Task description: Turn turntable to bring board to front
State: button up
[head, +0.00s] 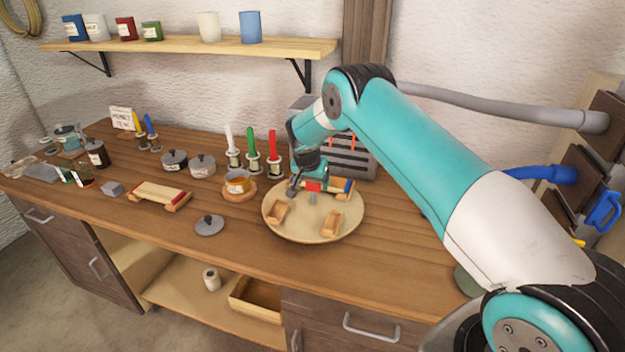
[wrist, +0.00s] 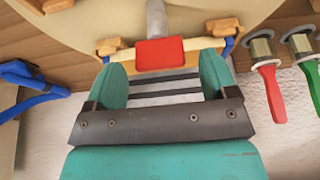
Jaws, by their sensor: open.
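The round pale turntable (head: 312,234) stands on the bench, with two small wooden blocks (head: 331,223) on its front half. A wooden piece with blue and red parts (head: 342,187), perhaps the board, is at its back edge, partly hidden by my gripper (head: 306,188). In the wrist view the turntable (wrist: 205,14) fills the top.
A grey lid (head: 209,225) lies at front left. A red-ended wooden stand (head: 160,195) is further left. A grey slatted box (head: 352,155) stands behind. Bench right of the turntable is clear.

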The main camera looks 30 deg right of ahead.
jog(key=shift+x, duration=1)
jog(key=c, duration=1.3)
jog(key=shift+d, duration=0.1)
